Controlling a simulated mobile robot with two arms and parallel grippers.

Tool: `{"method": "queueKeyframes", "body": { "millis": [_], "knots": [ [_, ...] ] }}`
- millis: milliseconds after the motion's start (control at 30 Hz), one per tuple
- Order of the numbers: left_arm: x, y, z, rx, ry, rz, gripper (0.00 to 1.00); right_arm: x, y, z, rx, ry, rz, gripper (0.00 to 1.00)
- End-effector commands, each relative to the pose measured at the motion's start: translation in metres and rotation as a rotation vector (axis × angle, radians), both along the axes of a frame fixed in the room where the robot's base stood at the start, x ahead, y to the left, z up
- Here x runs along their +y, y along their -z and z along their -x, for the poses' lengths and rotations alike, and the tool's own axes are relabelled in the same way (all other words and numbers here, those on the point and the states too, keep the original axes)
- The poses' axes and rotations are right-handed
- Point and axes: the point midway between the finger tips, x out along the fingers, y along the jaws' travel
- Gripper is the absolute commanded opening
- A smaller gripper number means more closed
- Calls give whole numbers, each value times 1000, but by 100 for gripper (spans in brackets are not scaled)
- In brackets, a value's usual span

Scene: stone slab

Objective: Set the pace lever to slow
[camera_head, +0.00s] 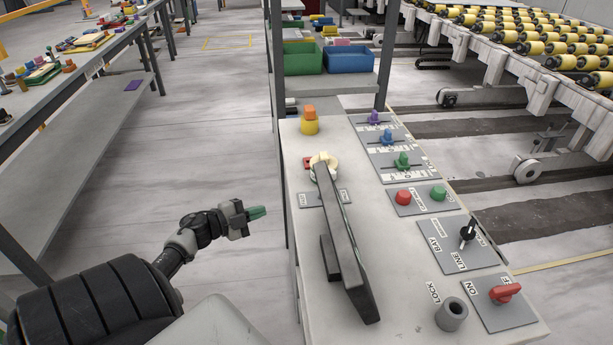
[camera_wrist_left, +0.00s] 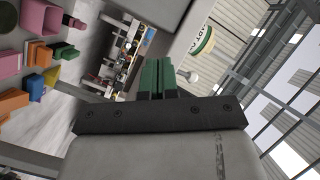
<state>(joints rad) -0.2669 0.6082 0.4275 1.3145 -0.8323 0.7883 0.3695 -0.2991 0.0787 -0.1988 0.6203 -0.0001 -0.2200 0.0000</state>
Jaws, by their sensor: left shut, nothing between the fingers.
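A long black lever (camera_head: 340,225), the likely pace lever, lies over the grey console top (camera_head: 395,285). It runs from a cream round hub (camera_head: 324,160) at the back to a thick dark end at the front. A small grey label plate (camera_head: 312,200) is partly under it; its lettering is too small to read. My left gripper (camera_head: 257,212) is shut and empty, left of the console and apart from the lever. Its green fingers also show together in the left wrist view (camera_wrist_left: 157,76). My right gripper is not in view.
Open floor (camera_head: 215,130) lies left of the console.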

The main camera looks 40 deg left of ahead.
Motion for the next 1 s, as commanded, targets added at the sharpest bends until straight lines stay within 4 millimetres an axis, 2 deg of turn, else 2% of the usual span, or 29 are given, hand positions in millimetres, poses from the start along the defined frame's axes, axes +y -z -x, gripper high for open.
{"method": "queueKeyframes", "body": {
  "millis": [33, 100, 200, 333, 433, 567, 1000],
  "knots": [
    [3, -44, -6, -54, 113, -114, 0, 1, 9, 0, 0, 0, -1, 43],
    [0, -91, -6, -81, 249, -255, 0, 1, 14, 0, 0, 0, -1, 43],
    [-5, -138, 0, -74, 390, -428, 0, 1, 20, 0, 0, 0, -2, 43],
    [-10, -169, 9, -38, 486, -571, 0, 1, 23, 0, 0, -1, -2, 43],
    [-11, -178, 11, -21, 511, -615, 0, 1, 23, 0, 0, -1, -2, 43],
    [-17, -176, 5, -19, 516, -621, 0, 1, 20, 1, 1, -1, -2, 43],
    [-69, -145, -60, -23, 513, -615, 0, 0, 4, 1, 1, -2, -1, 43]
  ]
}}
